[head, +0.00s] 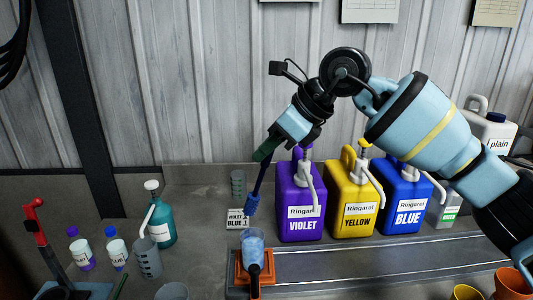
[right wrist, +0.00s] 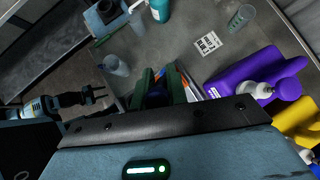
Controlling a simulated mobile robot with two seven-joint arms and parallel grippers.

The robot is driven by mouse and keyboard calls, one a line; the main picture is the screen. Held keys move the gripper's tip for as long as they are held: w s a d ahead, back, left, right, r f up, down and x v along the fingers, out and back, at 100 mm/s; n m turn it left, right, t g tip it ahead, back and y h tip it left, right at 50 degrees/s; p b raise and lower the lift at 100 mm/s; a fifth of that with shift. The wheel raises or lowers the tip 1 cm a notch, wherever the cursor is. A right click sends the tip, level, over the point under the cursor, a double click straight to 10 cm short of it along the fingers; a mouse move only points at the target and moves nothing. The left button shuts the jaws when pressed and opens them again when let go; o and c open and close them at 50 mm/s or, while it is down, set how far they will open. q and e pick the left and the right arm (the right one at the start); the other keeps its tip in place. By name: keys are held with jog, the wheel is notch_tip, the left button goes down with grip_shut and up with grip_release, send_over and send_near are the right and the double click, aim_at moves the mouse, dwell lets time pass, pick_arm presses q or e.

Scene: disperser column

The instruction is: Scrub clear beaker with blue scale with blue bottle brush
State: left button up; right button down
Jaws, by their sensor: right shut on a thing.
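The blue bottle brush (head: 253,203) hangs from my right gripper (head: 265,151), its bristles pointing down. The gripper's green fingers are shut on its upper end. A clear beaker (head: 252,244) with a bluish look stands upright on an orange stand (head: 241,270). The bristles are a short way above its rim in the picture, apart from it. I cannot read its scale. In the right wrist view the green fingers (right wrist: 162,87) hide most of the brush, the beaker and the stand. My left gripper (right wrist: 97,93) shows there at the left, jaws apart and empty.
Violet (head: 301,200), yellow (head: 353,197) and blue (head: 402,197) jugs stand right of the brush. Other clear beakers (head: 148,258) and a teal bottle (head: 160,222) are to the left. A labelled card (head: 237,219) lies behind the beaker. A dark-handled object (head: 254,282) is in front of it.

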jog(key=shift+w+d+f, duration=0.1)
jog(key=shift+w+f, duration=0.1)
jog(key=shift+w, duration=0.05)
pick_arm(q)
jog(key=shift+g, duration=0.5)
jog(key=s+f+b, duration=0.2)
jog(key=f, duration=0.1)
jog(key=s+f+b, duration=0.1)
jog(key=shift+d+f+b, duration=0.2)
jog(key=shift+f+b, duration=0.1)
jog(key=shift+f, duration=0.05)
pick_arm(e)
notch_tip(320, 180, down, 15)
jog(key=shift+r, duration=0.2)
jog(key=shift+s, duration=0.1)
dwell(0.4)
